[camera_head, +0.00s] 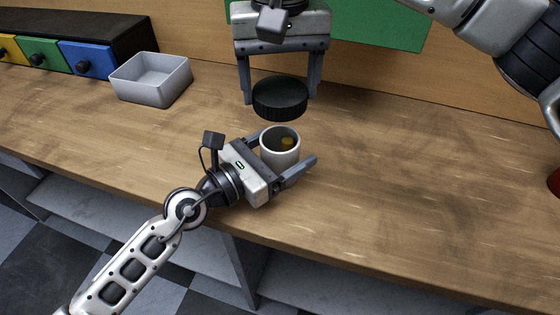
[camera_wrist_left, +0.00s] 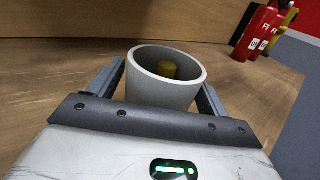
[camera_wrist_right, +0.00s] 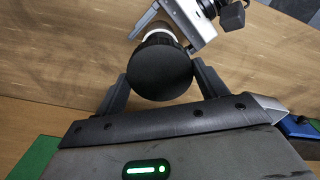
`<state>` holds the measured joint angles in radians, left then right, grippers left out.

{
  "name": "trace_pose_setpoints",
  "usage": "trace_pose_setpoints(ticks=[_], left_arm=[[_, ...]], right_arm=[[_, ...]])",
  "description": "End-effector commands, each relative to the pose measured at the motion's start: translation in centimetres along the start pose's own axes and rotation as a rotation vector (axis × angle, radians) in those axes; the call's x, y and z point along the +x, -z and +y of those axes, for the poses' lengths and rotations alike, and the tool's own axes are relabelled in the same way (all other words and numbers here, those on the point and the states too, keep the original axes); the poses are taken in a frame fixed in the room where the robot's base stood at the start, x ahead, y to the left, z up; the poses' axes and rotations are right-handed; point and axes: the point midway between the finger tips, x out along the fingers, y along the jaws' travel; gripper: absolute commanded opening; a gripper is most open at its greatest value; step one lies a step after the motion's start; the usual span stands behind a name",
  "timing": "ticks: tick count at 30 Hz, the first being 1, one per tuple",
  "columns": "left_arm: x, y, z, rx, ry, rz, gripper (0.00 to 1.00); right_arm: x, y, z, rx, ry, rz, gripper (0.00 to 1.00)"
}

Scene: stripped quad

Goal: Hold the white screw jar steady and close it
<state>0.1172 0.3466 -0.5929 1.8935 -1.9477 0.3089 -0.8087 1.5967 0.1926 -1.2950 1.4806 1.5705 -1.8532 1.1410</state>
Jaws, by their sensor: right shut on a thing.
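The white jar (camera_head: 268,148) stands upright and uncovered on the wooden counter, with a yellowish thing (camera_head: 287,141) inside. My left gripper (camera_head: 285,150) is around the jar, one finger on each side, and appears open with small gaps. The jar also shows between its fingers in the left wrist view (camera_wrist_left: 160,94). My right gripper (camera_head: 280,92) points down and is shut on the round black lid (camera_head: 280,101). The lid is held level, apart from the jar, above and behind it. In the right wrist view the lid (camera_wrist_right: 160,70) hides most of the jar.
A grey open bin (camera_head: 150,82) stands at the back left, beside blue, green and yellow drawers (camera_head: 88,58). A green panel (camera_head: 370,22) is at the back wall. A red thing (camera_head: 554,182) is at the right edge. The counter right of the jar is clear.

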Motion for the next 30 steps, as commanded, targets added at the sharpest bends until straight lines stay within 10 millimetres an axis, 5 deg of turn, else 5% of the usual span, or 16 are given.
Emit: trace_pose_setpoints(ticks=[1,7,19,30], left_arm=[[0.0,0.0,0.0,0.0,0.0,0.0,0.65],[0.0,0.0,0.0,0.0,0.0,0.0,0.12],[0.0,0.0,0.0,0.001,0.0,0.0,0.12],[0.0,0.0,0.0,0.001,0.0,0.0,0.12]], right_arm=[[0.0,0.0,0.0,0.0,0.0,0.0,0.51],[0.0,0.0,0.0,0.0,0.0,0.0,0.51],[4.6,-0.1,0.0,-0.001,-0.002,-0.001,0.51],[5.0,-0.1,0.0,0.0,-0.002,0.003,0.51]])
